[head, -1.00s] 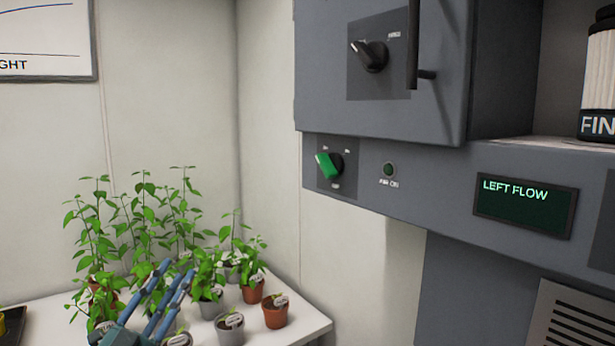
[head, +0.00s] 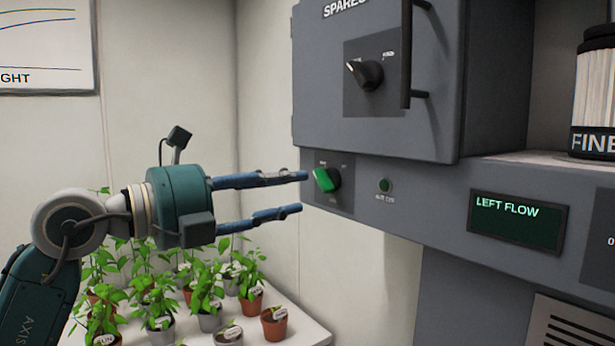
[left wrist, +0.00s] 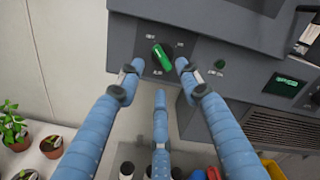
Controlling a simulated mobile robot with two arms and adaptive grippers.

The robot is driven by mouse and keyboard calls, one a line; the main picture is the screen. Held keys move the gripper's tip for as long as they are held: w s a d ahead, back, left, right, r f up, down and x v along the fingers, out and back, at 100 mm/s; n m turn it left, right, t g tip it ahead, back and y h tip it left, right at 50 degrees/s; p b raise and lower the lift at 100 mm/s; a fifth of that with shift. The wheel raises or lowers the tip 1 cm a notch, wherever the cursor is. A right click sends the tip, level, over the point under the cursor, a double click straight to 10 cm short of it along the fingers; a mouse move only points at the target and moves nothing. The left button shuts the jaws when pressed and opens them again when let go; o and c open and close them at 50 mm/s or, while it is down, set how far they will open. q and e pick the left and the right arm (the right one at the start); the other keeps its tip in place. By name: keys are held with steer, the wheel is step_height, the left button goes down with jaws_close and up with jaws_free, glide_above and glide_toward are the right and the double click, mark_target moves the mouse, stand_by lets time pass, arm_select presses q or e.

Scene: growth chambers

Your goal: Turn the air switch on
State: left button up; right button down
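The air switch (head: 326,180) is a green and black rotary knob on the grey panel below the spares cabinet. Its green handle tilts toward the upper left in the head view. It also shows in the left wrist view (left wrist: 162,57), between and beyond the fingertips. My left gripper (head: 303,191) is open, its blue fingers pointing at the knob from the left, with no clear contact. The fingers also show spread in the left wrist view (left wrist: 158,75). A small dark green lamp (head: 384,185) sits right of the knob. My right gripper is not in view.
The spares cabinet (head: 375,130) with its own black knob (head: 365,73) and a bar handle (head: 406,55) juts out above. A display (head: 517,221) reads LEFT FLOW. Potted plants (head: 251,298) stand on a white table below my left arm.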

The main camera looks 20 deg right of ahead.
mark_target(318, 183)
arm_select(q)
steer(key=p+x, duration=0.1)
steer(key=x, duration=0.3)
steer(key=shift+r, duration=0.1)
steer(key=shift+w+d, duration=0.15)
steer(key=shift+d, duration=0.3)
jaws_close()
